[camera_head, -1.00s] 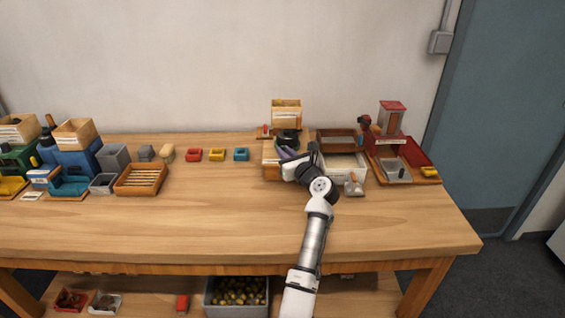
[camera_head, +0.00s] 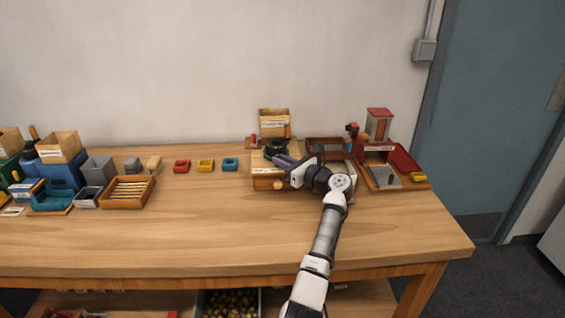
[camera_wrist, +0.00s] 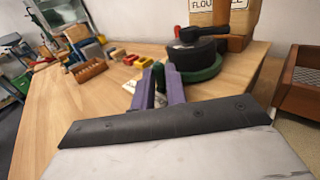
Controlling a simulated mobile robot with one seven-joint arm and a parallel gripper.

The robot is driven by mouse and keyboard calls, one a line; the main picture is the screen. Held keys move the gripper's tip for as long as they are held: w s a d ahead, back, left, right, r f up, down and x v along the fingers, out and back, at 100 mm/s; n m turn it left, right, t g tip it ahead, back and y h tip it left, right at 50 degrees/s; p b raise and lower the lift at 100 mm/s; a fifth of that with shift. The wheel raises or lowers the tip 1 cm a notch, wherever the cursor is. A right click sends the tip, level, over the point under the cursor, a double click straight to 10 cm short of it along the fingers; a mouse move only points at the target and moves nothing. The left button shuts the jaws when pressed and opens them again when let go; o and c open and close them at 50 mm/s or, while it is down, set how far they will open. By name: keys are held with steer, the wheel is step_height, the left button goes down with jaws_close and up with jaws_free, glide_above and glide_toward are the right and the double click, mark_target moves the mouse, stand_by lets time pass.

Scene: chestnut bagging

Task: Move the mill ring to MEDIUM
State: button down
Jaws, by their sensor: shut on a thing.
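The mill (camera_head: 275,146) stands on a wooden box at the back of the table, with a black top and crank. It also shows in the wrist view (camera_wrist: 192,56). Its green mill ring (camera_wrist: 204,74) lies around the base under the black body. My gripper (camera_wrist: 158,72) has its purple fingers close together at the near left side of the ring, shut on a small green part of it. In the head view my gripper (camera_head: 278,159) reaches the mill's front right. The fingers hide the contact, and I cannot read any setting mark.
A flour box (camera_head: 274,123) stands behind the mill. A wooden tray (camera_head: 325,148) is to the right, beside a red-roofed dispenser (camera_head: 378,125). Red, yellow and blue blocks (camera_head: 205,165) lie to the left. The table front is clear.

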steer(key=shift+a, duration=0.1)
steer(key=c, duration=1.4)
jaws_free()
steer(key=b+v, duration=0.3)
steer(key=v, duration=1.1)
